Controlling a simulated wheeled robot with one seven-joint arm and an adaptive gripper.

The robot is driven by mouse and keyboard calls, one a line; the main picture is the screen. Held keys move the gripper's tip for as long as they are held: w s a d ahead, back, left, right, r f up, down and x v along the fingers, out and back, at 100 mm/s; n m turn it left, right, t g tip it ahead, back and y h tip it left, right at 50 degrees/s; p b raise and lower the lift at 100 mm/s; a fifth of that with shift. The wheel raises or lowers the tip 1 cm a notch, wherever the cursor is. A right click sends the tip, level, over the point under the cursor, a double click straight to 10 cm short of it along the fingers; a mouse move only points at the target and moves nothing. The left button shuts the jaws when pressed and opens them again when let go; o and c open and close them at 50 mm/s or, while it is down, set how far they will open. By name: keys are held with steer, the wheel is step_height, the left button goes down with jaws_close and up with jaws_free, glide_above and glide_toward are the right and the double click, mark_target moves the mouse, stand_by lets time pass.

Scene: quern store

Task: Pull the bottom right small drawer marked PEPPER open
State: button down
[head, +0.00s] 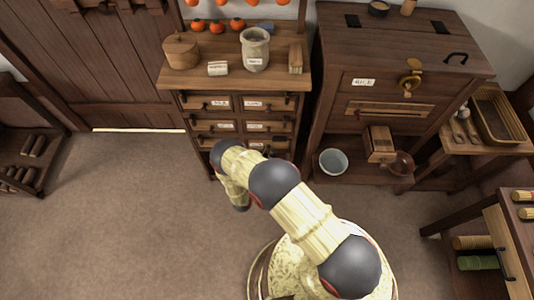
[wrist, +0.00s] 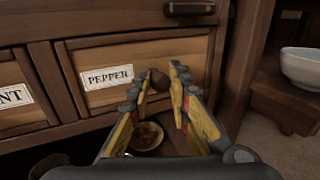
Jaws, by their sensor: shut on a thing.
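The small drawer marked PEPPER (wrist: 108,97) fills the middle of the wrist view, with a light wood front, a dark frame and a white label. In the head view my arm hides my gripper and part of the lower right of the small-drawer cabinet (head: 193,84).
A neighbouring drawer (wrist: 15,97) ends in "NT" at left. A dish with brown bits (wrist: 146,136) lies below the PEPPER drawer. A white bowl (wrist: 301,68) stands on the shelf at right; it also shows in the head view (head: 333,162). The floor (head: 120,220) at left is clear.

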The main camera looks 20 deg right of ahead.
stand_by(0.5)
steer(key=s+a, duration=0.3)
steer(key=s, duration=0.6)
steer(key=s+a, duration=0.3)
steer(key=s, duration=0.7)
steer(key=shift+s, duration=0.25)
steer(key=c, duration=2)
jaws_free()
steer(key=shift+a, duration=0.1)
steer(key=shift+o, duration=0.2)
steer(key=shift+a, duration=0.1)
steer(key=v, duration=1.2)
